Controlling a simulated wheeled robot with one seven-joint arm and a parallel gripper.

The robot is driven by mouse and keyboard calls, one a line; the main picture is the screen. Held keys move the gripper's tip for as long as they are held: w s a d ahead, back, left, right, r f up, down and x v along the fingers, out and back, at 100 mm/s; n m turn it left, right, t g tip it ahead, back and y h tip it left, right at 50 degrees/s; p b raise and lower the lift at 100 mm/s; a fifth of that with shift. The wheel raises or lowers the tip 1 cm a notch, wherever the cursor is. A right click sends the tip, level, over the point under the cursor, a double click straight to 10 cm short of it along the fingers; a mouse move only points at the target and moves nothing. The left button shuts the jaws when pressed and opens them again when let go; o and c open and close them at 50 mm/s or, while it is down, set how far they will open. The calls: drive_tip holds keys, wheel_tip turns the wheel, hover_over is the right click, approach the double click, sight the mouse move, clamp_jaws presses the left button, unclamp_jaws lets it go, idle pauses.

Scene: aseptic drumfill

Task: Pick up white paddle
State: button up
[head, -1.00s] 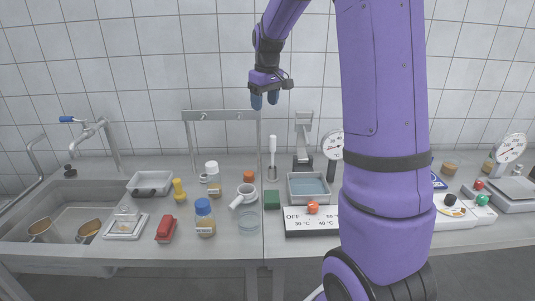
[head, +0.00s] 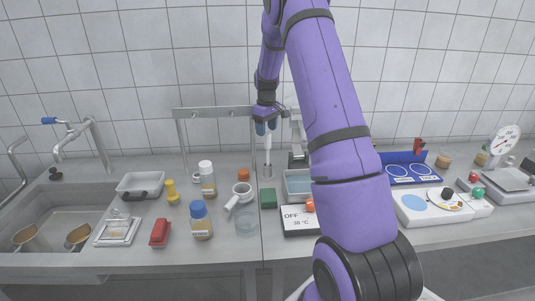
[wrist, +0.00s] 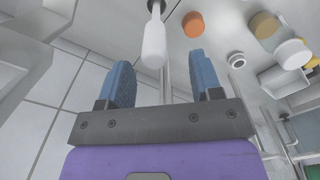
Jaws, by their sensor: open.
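The white paddle (head: 268,143) stands upright in a small metal holder (head: 267,171) near the back middle of the bench. In the wrist view the white paddle (wrist: 154,42) hangs from the top edge, its rounded end just short of the gap between my fingers. My gripper (head: 266,128) is at the paddle's upper end, its two blue fingers apart. In the wrist view my gripper (wrist: 163,72) is open with nothing held between its fingers. I cannot tell whether a finger touches the paddle.
A metal rail frame (head: 213,112) stands just left of the paddle. A grey water tray (head: 298,183) is to the right, partly behind my arm.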

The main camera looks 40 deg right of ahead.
sight(268, 150)
drive_tip(key=shift+d+f, duration=0.15)
drive_tip(key=shift+f, duration=1.25)
drive_tip(key=shift+d+f, duration=0.15)
drive_tip(key=shift+f, duration=1.25)
drive_tip(key=c, duration=1)
drive_tip(key=shift+r, duration=0.15)
